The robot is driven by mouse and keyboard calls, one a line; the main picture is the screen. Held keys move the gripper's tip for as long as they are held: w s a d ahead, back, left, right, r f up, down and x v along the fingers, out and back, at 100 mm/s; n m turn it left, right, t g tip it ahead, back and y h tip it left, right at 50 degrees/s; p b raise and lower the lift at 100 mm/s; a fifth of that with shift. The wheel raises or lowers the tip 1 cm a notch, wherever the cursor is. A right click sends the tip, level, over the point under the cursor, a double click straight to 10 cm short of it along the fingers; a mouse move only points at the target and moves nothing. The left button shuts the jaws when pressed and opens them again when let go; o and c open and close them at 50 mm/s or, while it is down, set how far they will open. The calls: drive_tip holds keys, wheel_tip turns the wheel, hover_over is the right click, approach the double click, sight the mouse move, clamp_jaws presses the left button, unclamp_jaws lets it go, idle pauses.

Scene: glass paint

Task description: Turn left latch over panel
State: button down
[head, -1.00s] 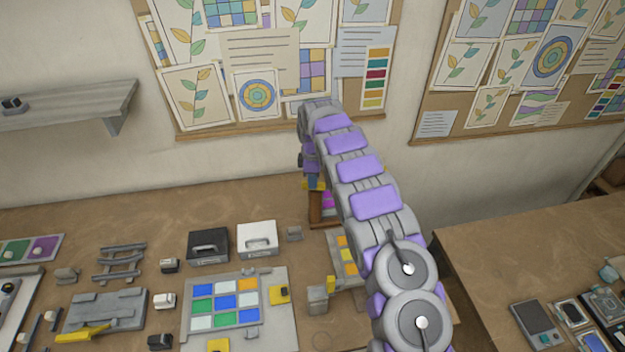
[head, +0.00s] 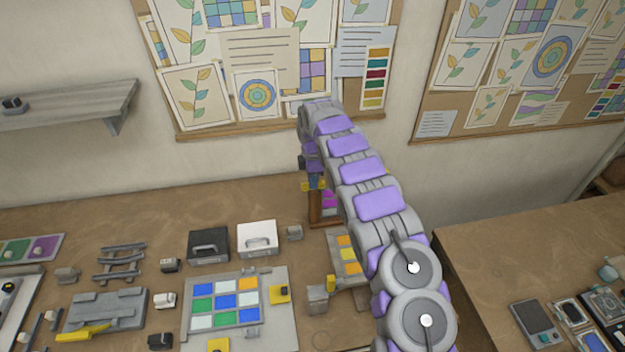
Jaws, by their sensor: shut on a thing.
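A small wooden frame (head: 316,217) stands near the back of the bench, below my arm, with a panel of magenta panes (head: 329,202) showing in it. A small yellow latch (head: 308,187) shows at the top of the frame's left side. My gripper (head: 315,183) points down at this latch and is shut on it. The contact is small in the picture, and the latch's exact angle over the panel cannot be told. My arm hides the right part of the frame and panel.
A second panel with yellow and orange panes (head: 347,252) lies in front of the frame, partly behind my arm. A black case (head: 208,246), a white case (head: 257,238) and a coloured-tile board (head: 268,320) lie to the left. The wall stands close behind.

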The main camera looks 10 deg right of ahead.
drive_tip(key=shift+w+r, duration=0.1)
drive_tip(key=c, duration=1.2)
unclamp_jaws()
drive_tip(key=shift+o, duration=0.2)
wheel_tip(320, 180, up, 17)
drive_tip(key=p, duration=0.3)
